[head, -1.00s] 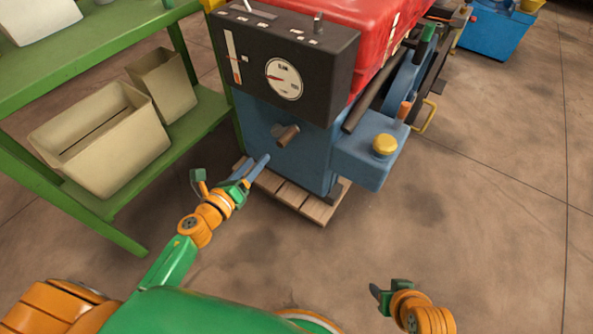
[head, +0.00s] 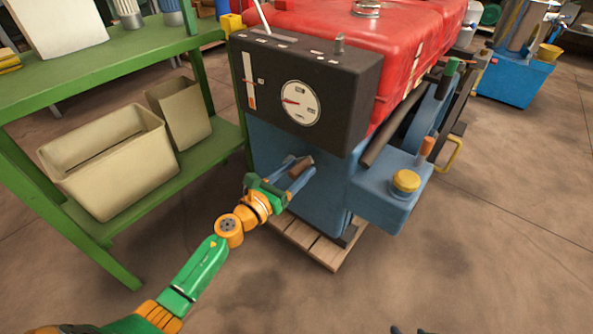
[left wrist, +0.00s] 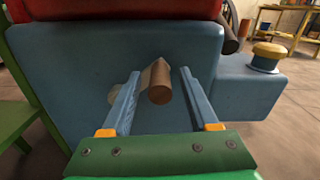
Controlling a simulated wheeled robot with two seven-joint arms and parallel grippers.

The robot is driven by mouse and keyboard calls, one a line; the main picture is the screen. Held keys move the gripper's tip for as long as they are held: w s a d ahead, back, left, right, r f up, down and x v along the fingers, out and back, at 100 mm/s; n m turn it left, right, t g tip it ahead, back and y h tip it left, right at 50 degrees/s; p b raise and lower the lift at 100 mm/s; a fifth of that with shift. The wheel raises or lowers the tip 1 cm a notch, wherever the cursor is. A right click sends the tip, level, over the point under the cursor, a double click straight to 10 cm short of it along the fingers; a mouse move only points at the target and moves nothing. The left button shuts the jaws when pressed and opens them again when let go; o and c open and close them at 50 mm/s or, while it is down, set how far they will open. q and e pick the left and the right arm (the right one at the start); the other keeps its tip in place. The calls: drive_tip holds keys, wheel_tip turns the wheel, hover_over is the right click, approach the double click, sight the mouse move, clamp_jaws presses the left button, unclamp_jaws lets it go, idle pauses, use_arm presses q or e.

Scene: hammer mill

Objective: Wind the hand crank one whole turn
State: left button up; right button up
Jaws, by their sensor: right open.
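The hand crank's brown handle (head: 300,168) sticks out from the blue front of the machine, below the gauge panel. In the left wrist view the handle (left wrist: 160,92) points toward me, with a grey crank arm behind it. My left gripper (head: 297,172) is at the handle, its two blue fingers on either side. In the left wrist view the fingers are wide apart, with a visible gap to the handle on both sides. My right gripper (head: 410,330) shows only as dark tips at the bottom edge; it is open.
A green shelf (head: 128,218) with beige bins stands left of the machine. A blue box with a yellow knob (head: 406,181) juts out on the right. A wooden pallet (head: 318,246) lies under the machine.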

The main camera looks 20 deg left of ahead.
use_arm(q)
clamp_jaws()
idle(1.3)
